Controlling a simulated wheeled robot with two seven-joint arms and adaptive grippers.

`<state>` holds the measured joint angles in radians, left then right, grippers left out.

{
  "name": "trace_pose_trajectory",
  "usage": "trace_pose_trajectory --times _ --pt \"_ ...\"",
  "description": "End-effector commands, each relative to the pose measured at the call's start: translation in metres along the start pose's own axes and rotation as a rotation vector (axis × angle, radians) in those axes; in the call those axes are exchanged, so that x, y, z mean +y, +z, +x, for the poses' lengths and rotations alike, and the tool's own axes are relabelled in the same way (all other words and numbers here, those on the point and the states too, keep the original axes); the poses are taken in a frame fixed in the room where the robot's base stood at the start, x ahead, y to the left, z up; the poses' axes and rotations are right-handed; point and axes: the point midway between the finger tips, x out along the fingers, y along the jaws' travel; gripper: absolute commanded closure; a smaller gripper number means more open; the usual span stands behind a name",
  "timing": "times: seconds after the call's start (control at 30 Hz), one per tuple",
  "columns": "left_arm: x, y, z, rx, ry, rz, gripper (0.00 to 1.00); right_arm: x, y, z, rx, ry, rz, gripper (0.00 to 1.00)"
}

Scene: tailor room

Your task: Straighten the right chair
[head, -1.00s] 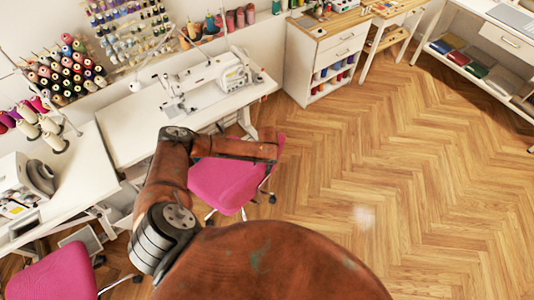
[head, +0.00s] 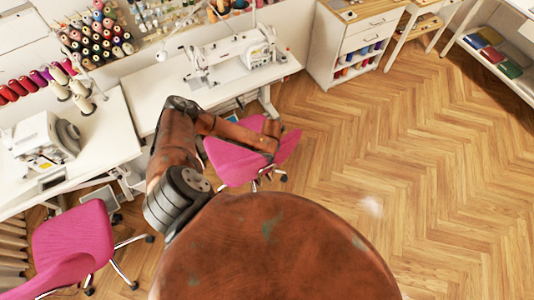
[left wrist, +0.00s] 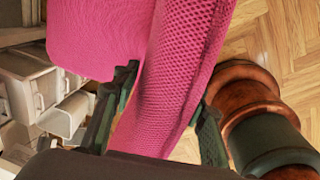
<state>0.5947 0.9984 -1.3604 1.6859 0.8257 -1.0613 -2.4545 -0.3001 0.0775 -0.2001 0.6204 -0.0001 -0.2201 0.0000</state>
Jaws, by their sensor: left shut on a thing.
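The right chair is pink (head: 230,160) and stands in front of the middle white sewing table. My left arm reaches over it, and the left gripper is at its backrest, largely hidden by the arm in the head view. In the left wrist view, the two dark fingers of my left gripper (left wrist: 158,118) are on either side of the pink mesh backrest (left wrist: 175,75), shut on it. The pink seat (left wrist: 95,35) shows beyond the backrest at upper left. My right gripper is not in view.
The middle sewing table (head: 150,95) carries a white sewing machine (head: 235,55). Another pink chair (head: 75,240) stands at lower left by the left table (head: 95,150). A white drawer cabinet (head: 350,45) is at the back. The herringbone floor (head: 420,170) to the right is clear.

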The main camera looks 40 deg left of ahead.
Motion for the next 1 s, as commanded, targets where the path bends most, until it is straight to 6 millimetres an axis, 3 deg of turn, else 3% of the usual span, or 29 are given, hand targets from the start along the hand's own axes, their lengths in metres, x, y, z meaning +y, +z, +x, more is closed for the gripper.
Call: trace_pose_trajectory --times 0.3,0.63,0.77,1.0 --pt "0.001 -0.001 0.001 0.002 0.002 -0.003 0.42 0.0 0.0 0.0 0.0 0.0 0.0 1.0" --pt "0.001 0.0 -0.004 0.0 0.001 -0.003 0.42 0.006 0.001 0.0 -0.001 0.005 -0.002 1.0" --pt "0.001 0.001 -0.021 -0.002 0.0 -0.003 0.42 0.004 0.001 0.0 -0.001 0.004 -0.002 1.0" --pt "0.002 0.0 -0.071 -0.001 0.002 -0.002 0.42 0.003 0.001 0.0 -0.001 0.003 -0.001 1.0"
